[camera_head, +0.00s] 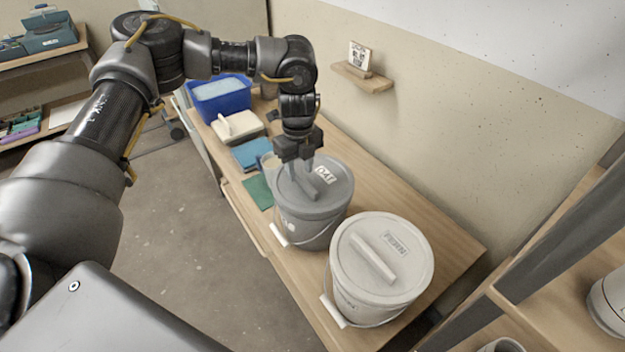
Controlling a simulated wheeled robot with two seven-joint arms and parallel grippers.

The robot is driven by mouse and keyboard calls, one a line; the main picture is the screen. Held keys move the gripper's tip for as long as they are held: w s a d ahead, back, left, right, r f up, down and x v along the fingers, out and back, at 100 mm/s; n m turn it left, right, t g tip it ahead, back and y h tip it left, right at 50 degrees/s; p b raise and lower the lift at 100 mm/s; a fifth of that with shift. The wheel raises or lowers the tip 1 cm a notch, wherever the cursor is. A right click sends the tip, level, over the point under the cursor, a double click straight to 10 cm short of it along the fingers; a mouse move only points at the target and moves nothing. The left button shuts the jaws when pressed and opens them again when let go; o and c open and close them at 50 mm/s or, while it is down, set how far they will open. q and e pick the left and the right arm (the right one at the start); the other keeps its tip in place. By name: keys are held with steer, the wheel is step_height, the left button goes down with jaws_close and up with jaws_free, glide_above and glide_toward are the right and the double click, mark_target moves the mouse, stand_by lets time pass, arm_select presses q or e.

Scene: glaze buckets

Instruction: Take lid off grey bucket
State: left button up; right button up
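The grey bucket (308,228) stands on the wooden bench, with its grey lid (335,196) seated on top. The lid has a raised bar handle (322,186) and a white label that seems to read "OAT". My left gripper (304,170) points down over the far-left part of this lid, at the far end of the handle. Its fingers blend with the grey of the lid, so I cannot tell whether they touch or grip the handle. My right gripper is not in view.
A white bucket (366,306) with a lid labelled "FERN" stands close at the right front. Behind the grey bucket are a blue bin (220,103), a cream box (238,128) and a blue item (250,154). A small wall shelf (362,80) is above.

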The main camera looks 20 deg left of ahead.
arm_select(q)
steer(key=shift+f, duration=1.05)
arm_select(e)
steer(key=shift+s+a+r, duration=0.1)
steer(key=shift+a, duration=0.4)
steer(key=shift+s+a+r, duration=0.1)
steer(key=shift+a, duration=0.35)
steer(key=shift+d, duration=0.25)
arm_select(q)
steer(key=shift+f, duration=0.15)
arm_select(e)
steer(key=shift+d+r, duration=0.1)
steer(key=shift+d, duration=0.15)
arm_select(q)
jaws_close()
